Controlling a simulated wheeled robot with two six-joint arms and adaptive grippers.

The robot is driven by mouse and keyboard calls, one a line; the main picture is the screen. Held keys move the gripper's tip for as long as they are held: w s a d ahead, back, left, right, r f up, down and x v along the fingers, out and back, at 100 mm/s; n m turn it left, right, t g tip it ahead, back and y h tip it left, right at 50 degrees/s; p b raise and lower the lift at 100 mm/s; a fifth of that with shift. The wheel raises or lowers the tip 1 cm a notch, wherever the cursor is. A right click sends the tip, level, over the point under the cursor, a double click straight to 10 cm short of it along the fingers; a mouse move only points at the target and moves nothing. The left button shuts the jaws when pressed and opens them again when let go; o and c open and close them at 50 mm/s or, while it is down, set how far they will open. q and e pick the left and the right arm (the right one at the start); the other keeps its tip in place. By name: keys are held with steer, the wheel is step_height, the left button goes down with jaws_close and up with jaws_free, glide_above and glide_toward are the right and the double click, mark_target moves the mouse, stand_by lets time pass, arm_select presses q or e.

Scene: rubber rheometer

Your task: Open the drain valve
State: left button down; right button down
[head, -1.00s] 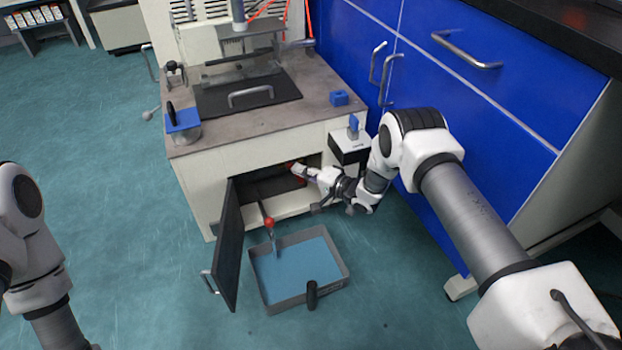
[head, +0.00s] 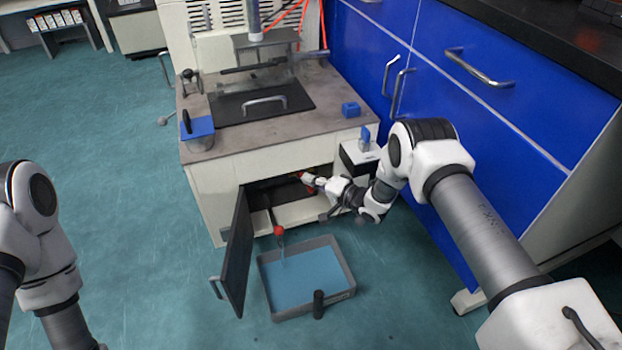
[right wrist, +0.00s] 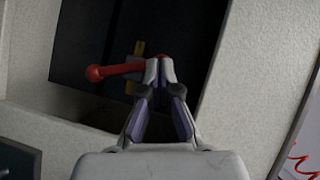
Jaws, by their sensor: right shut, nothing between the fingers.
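My right gripper (head: 306,179) reaches into the open cabinet of the machine (head: 205,190). In the right wrist view the fingers (right wrist: 158,64) are shut and empty. They are at the right end of a red valve lever with a ball tip (right wrist: 108,71); I cannot tell if they touch it. Yellowish fittings (right wrist: 135,70) show behind the lever. In the head view a pipe with a red end (head: 278,230) sticks out of the cabinet above the grey tray (head: 345,262). A thin bluish stream seems to fall from it. My left gripper is out of view.
The dark cabinet door (head: 237,252) stands open to the left of the tray. A black cylinder (head: 318,303) stands at the tray's front edge. A white and black box (head: 360,157) is beside the machine, and blue cupboards (head: 440,120) are on the right.

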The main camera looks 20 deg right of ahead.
steer(key=shift+a+n+p, duration=0.2)
steer(key=shift+n+p, duration=0.2)
steer(key=shift+p, duration=0.1)
steer(key=a+n+h+p, duration=0.1)
steer(key=h+p, duration=0.1)
steer(key=a+f+n+g+h+p, duration=0.1)
steer(key=n+h, duration=0.1)
steer(key=a+n+g+h+p, duration=0.1)
steer(key=n+p, duration=0.1)
steer(key=shift+a+f+h+p, duration=0.1)
steer(key=shift+f+h+p, duration=0.25)
steer(key=shift+h, duration=0.05)
stand_by(0.3)
steer(key=shift+d+f, duration=0.15)
steer(key=shift+d, duration=0.6)
